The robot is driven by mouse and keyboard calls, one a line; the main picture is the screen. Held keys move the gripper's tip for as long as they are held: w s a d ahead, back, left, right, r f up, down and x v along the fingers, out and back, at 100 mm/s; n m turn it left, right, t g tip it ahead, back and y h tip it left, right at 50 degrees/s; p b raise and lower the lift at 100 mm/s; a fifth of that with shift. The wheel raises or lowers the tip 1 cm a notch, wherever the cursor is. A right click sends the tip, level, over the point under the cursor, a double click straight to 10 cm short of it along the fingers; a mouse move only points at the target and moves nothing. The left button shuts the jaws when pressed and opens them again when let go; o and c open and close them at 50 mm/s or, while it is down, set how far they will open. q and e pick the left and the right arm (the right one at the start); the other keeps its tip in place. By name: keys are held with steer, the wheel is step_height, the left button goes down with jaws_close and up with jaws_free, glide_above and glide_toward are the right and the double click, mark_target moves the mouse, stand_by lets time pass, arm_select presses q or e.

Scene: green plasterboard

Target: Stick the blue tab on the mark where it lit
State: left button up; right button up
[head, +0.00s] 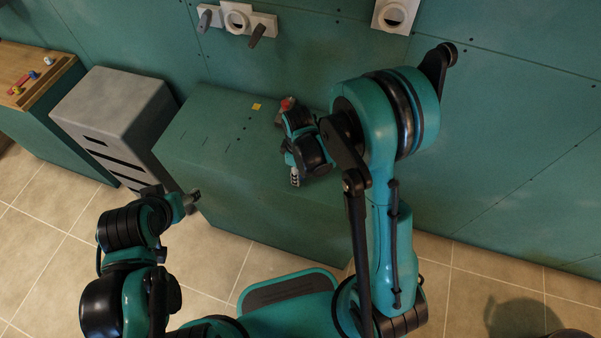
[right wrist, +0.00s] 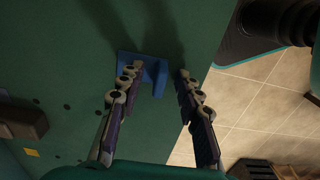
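The blue tab (right wrist: 156,72) shows in the right wrist view on the green bench top, close to its edge. My right gripper (right wrist: 156,72) is open, with one finger on each side of the tab's raised part; the left finger covers some of it. I cannot tell whether the fingers touch it. In the head view the right gripper (head: 295,178) is over the right part of the bench (head: 215,120), and the tab is hidden there. Small dark marks (head: 245,128) dot the bench top; none looks lit. My left gripper (head: 191,200) hangs in front of the bench, its fingers unclear.
A yellow square (head: 257,106) lies near the bench's back edge. A brown block with a red top (head: 286,104) stands beside my right wrist. A grey drawer cabinet (head: 115,105) stands left. White fixtures (head: 237,18) are on the wall behind.

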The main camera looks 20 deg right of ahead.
jaws_close()
steer(key=shift+r, duration=0.1)
